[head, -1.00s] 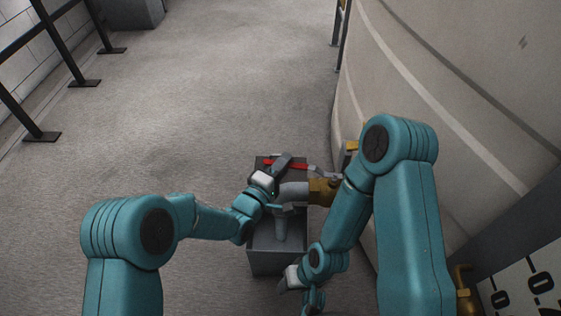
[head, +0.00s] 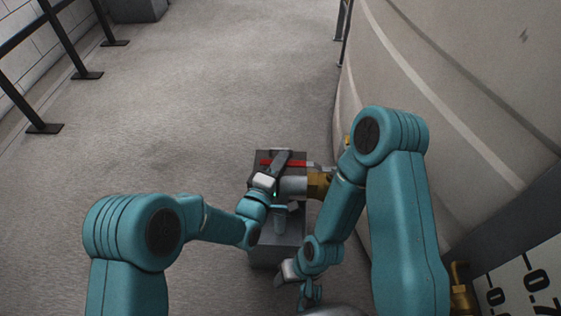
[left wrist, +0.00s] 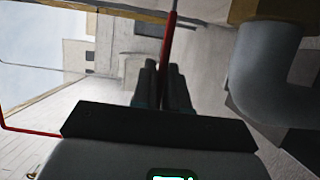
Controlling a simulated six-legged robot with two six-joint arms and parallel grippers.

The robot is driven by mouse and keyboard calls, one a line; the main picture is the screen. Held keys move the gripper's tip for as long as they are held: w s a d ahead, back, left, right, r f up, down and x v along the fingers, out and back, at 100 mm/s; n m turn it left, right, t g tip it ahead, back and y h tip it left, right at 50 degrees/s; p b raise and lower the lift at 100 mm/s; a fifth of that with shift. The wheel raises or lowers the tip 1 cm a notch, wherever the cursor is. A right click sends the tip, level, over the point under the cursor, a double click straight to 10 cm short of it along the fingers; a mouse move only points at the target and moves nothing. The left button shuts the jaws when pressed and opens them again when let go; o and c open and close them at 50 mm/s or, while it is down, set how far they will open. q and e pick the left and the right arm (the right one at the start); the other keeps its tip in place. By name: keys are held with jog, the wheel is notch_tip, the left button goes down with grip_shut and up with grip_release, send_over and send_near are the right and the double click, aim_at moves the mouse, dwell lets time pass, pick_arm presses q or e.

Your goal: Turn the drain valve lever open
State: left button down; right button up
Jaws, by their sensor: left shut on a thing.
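The drain valve's red lever (head: 302,163) lies roughly crosswise above the grey pipe elbow (head: 294,187) and brass valve body (head: 318,184) in the head view. My left gripper (head: 283,159) is at the lever, its dark fingers across the red bar. In the left wrist view the red lever (left wrist: 168,40) runs down to between the closed fingertips (left wrist: 163,70); the gripper is shut on it. My right gripper (head: 292,272) hangs low, nearer to me and apart from the valve; its finger opening is unclear.
The large pale tank wall (head: 440,100) curves close along the right. A black railing (head: 75,50) stands at the far left. The concrete floor (head: 180,110) between is clear.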

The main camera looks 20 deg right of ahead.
pick_arm(q)
jog(key=shift+f, duration=0.1)
jog(key=c, duration=1.2)
grip_release()
jog(key=shift+c, duration=0.2)
jog(key=shift+s+a, duration=0.1)
jog(key=p+v, duration=0.3)
jog(key=v, duration=1.3)
jog(key=shift+s, duration=0.15)
